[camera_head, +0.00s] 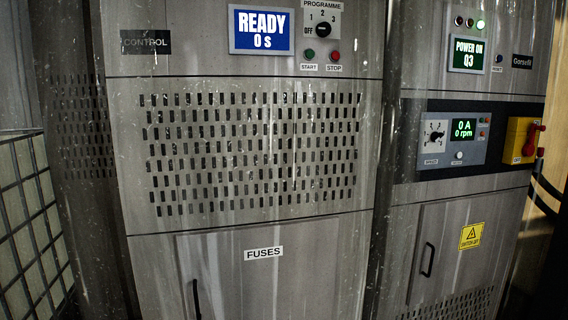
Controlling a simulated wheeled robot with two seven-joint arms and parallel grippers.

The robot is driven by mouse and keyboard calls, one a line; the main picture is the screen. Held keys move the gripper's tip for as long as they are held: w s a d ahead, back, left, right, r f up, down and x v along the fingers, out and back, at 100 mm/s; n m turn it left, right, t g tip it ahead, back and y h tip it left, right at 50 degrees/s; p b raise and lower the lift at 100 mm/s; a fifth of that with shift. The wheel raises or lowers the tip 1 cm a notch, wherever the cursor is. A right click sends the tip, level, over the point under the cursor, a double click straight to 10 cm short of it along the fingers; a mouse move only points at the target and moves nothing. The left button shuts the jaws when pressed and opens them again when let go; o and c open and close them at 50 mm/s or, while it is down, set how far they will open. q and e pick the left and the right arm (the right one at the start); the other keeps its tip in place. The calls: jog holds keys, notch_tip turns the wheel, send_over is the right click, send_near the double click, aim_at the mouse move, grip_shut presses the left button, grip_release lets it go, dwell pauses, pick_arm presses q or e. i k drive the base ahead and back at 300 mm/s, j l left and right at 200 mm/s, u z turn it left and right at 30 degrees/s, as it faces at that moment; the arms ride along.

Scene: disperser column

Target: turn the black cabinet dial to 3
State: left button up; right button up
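The black dial (323,30) sits on a pale plate labelled PROGRAMME, high on the left grey cabinet (240,225). Its marks OFF, 1, 2 and 3 run from left over the top to the right. The knob is too small to tell which mark it points to. The blue display (262,30) to its left reads READY 0 s. Neither of my grippers is in view.
Below the dial are a green START button (309,54) and a red STOP button (335,56). The right cabinet carries another black knob (434,133), a POWER ON Q3 display (467,54) and a red-handled yellow switch (523,140).

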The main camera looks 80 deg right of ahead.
aim_at(323, 30)
jog(key=z, duration=2.3)
